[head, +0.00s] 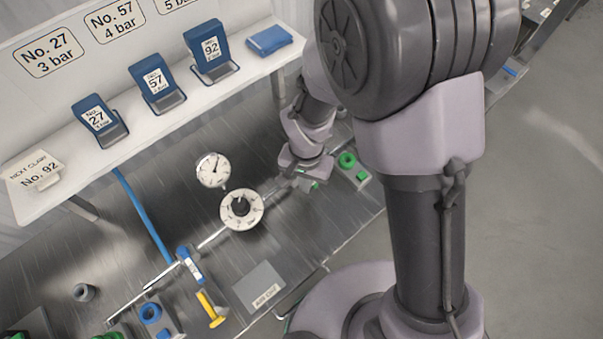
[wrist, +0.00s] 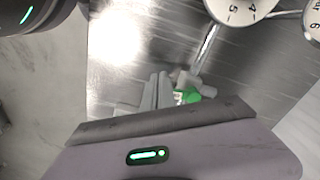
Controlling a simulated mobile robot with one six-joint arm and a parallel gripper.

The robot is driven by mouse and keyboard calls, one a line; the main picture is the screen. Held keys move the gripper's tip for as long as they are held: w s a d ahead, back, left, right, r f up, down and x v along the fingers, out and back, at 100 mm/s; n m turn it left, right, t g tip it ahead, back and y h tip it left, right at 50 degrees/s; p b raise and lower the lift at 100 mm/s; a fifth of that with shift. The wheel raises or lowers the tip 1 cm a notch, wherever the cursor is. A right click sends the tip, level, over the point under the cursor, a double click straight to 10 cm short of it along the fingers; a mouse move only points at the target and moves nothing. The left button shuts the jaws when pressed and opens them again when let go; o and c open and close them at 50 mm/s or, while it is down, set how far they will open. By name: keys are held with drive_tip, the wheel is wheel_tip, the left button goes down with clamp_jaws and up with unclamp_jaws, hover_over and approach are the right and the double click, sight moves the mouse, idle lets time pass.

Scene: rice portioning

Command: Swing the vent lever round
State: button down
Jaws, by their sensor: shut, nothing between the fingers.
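My gripper (wrist: 158,92) is shut with nothing between its fingers. In the head view my gripper (head: 305,172) is low over the right end of the metal pipe, its fingertips mostly hidden. A small green part (wrist: 192,96) with a white tag sits at the pipe end, just right of the fingers in the wrist view; it may be the vent lever, partly hidden by my gripper. I cannot tell whether the fingers touch it. A yellow lever (head: 211,310) stands at the front of the bench, away from my gripper.
A pressure gauge (head: 212,169) and a round dial (head: 241,210) stand left of my gripper. A green ring fitting (head: 347,160) is close on its right. A blue valve (head: 188,264) sits further along the pipe. A shelf (head: 150,130) with numbered blue holders is behind.

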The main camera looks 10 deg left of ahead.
drive_tip(key=shift+w+d, duration=0.15)
drive_tip(key=shift+w+d, duration=0.7)
drive_tip(key=shift+w, duration=0.2)
drive_tip(key=shift+w+d, duration=0.2)
drive_tip(key=shift+w, duration=0.35)
drive_tip(key=shift+w+d, duration=0.2)
drive_tip(key=shift+w, duration=0.3)
drive_tip(key=shift+w, duration=1.2)
